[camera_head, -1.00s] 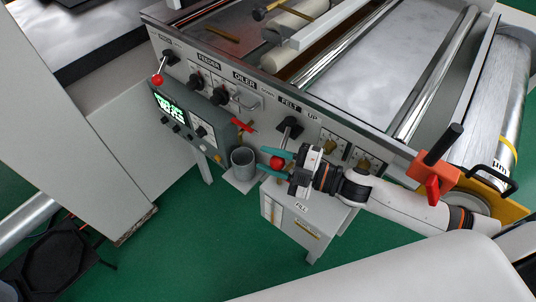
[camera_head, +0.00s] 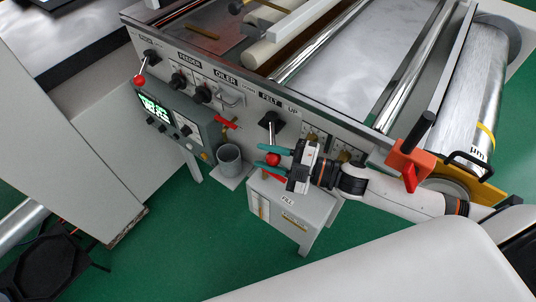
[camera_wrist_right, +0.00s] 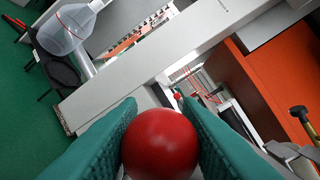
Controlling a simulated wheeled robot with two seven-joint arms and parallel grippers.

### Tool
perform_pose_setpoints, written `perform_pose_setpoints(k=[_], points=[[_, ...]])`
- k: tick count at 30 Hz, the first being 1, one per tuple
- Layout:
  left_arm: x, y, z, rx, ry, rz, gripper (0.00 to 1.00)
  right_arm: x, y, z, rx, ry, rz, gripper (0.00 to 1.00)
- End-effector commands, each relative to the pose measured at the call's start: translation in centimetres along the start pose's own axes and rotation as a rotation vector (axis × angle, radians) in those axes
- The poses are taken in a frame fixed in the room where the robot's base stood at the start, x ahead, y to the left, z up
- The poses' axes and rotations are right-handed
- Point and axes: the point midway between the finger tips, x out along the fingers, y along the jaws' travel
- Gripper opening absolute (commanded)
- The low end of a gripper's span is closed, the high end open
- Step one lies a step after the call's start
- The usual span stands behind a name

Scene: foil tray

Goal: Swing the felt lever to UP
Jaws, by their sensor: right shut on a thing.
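The felt lever has a black pivot (camera_head: 271,120) on the machine's front panel, below the FELT label. Its shaft hangs nearly straight down, between the DOWN and UP labels, to a red ball knob (camera_head: 272,159). My right gripper (camera_head: 266,157) comes in from the right, its teal fingers shut on the knob. In the right wrist view the red knob (camera_wrist_right: 160,144) sits between both teal fingers and hides the shaft. The UP label (camera_head: 293,111) is to the right of the pivot. My left gripper is out of view.
A second lever with a red knob (camera_head: 139,80) is at the panel's left end. A control box (camera_head: 165,118) with a green screen juts out below it. A grey cup (camera_head: 229,158) and the FILL cabinet (camera_head: 290,210) stand below. An orange block (camera_head: 410,160) is at right.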

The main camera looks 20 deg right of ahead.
Motion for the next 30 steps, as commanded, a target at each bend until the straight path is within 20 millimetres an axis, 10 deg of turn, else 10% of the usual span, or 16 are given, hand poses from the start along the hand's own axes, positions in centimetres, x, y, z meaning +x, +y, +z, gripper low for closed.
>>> perform_pose_setpoints(k=[5,19,30], points=[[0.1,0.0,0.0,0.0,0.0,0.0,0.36,-0.2,0.9,-0.1,0.01,0.004,0.013,0.54],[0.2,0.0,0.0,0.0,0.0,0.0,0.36,-0.5,0.6,-0.1,0.006,0.002,0.008,0.54],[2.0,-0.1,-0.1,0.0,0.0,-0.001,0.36,-6.4,0.9,-0.1,0.009,0.006,0.012,0.54]])
